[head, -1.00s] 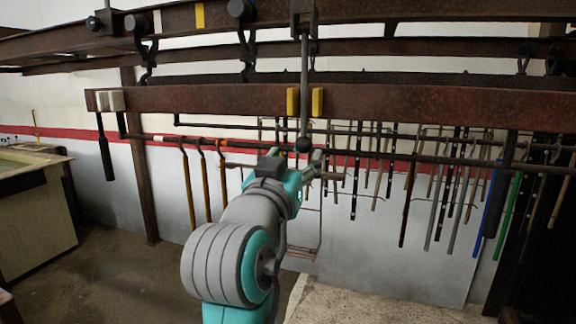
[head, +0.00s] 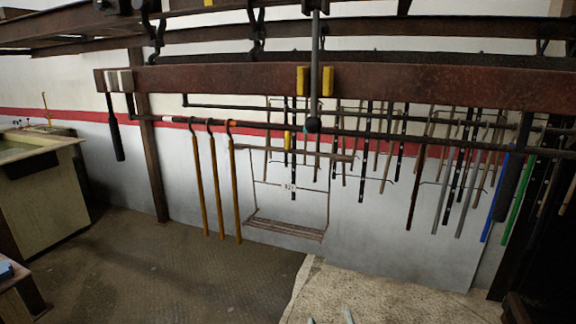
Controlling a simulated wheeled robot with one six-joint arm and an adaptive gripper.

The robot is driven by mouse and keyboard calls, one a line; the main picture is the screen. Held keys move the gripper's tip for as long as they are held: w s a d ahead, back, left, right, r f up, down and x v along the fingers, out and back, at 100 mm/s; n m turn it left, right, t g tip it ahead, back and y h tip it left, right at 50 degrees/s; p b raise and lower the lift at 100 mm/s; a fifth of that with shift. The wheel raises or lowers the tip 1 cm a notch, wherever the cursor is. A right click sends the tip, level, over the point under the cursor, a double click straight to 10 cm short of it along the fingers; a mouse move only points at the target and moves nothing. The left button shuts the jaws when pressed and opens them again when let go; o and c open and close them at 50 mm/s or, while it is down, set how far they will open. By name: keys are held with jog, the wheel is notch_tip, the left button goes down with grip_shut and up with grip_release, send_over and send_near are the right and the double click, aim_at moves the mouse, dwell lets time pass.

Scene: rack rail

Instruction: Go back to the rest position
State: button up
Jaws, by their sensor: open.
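Only the two fingertips of my gripper (head: 330,318) show, at the bottom edge of the head view in front of the pale slab. They stand apart with nothing seen between them. The rest of my gripper and arm is out of the picture. A grey rod (head: 315,50) with a black ball at its lower end (head: 313,124) hangs in front of the rusty rail (head: 440,84), between two yellow blocks (head: 303,80). My gripper is well below the ball and apart from it.
White blocks (head: 119,81) and a black handle (head: 115,128) are at the rail's left end. Long orange-brown bars (head: 216,185) and several thin rods hang behind the rail. A pale tub (head: 45,185) stands at left. The brown floor (head: 190,265) is clear.

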jog(key=s+d+f+g+y, duration=0.1)
jog(key=s+d+f, duration=0.2)
jog(key=s+f, duration=0.5)
jog(key=s+d+f+g+y, duration=0.1)
jog(key=s+d+f, duration=0.2)
jog(key=s+f, duration=0.6)
jog(key=s+d+r+m, duration=0.1)
jog(key=s+d, duration=0.1)
jog(key=s, duration=1)
jog(key=s+d+r+m+g+h, duration=0.1)
jog(key=s+d+r+m, duration=0.1)
jog(key=s, duration=1)
jog(key=shift+s+m+g+h, duration=0.2)
jog(key=shift+m+g+h, duration=0.1)
